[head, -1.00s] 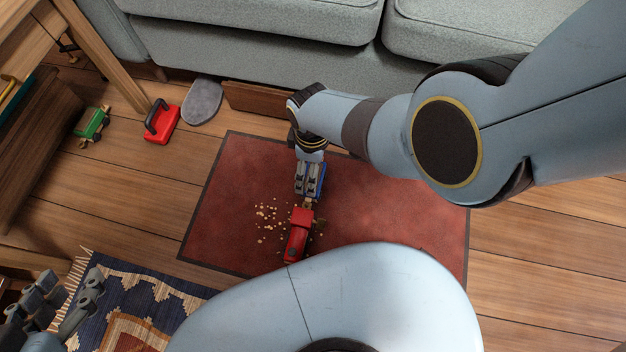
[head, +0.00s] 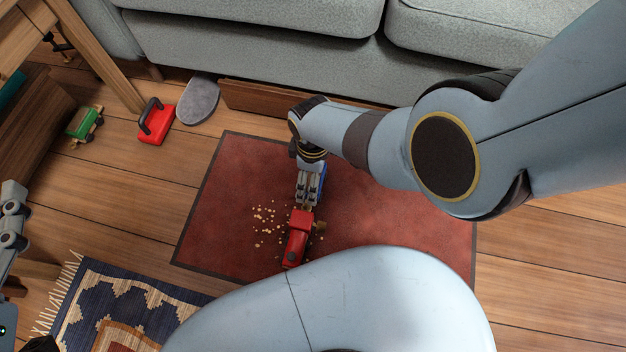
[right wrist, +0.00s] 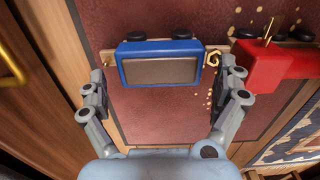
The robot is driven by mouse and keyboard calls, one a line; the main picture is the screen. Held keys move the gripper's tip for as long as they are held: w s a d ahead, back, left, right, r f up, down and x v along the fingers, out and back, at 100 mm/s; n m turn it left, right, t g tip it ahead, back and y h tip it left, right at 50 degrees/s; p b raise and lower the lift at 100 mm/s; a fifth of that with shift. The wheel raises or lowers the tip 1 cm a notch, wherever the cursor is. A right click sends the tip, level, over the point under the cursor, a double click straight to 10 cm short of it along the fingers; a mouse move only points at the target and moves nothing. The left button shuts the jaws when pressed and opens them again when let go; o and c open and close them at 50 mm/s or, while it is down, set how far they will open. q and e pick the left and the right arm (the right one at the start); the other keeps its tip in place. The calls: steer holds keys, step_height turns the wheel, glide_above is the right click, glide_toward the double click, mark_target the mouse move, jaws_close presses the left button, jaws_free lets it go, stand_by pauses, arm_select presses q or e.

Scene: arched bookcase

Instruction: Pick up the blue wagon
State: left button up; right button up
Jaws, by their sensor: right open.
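The blue wagon (right wrist: 160,47) lies in the wrist view between the two fingers of my right gripper (right wrist: 166,80). It is a blue box with a brownish inside, dark wheels along its far side and a small hook at each end. In the head view the wagon (head: 322,180) is mostly hidden behind my right gripper (head: 307,196), which is low over the red mat. The right fingers are open, one near each end of the wagon, with no clear grip. My left gripper (head: 12,228) is cut off at the left edge; its jaws cannot be judged.
A red engine (head: 298,237) stands close to the wagon's hooked end on the red mat (head: 400,225), with crumbs (head: 265,218) beside it. A sofa (head: 270,65), a red handled object (head: 153,124), a grey oval item (head: 198,101) and a green wagon (head: 83,124) are around the mat.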

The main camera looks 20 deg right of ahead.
steer(key=shift+f+b, duration=0.65)
steer(key=shift+f, duration=0.3)
steer(key=c, duration=1)
arm_select(q)
steer(key=w+d+r+m+t+h, duration=0.1)
steer(key=w+r+t, duration=0.2)
steer(key=r, duration=0.6)
steer(key=shift+w+r+t+h, duration=0.15)
steer(key=shift+r+t+h, duration=0.15)
steer(key=shift+t, duration=0.4)
arm_select(e)
steer(key=shift+r, duration=0.1)
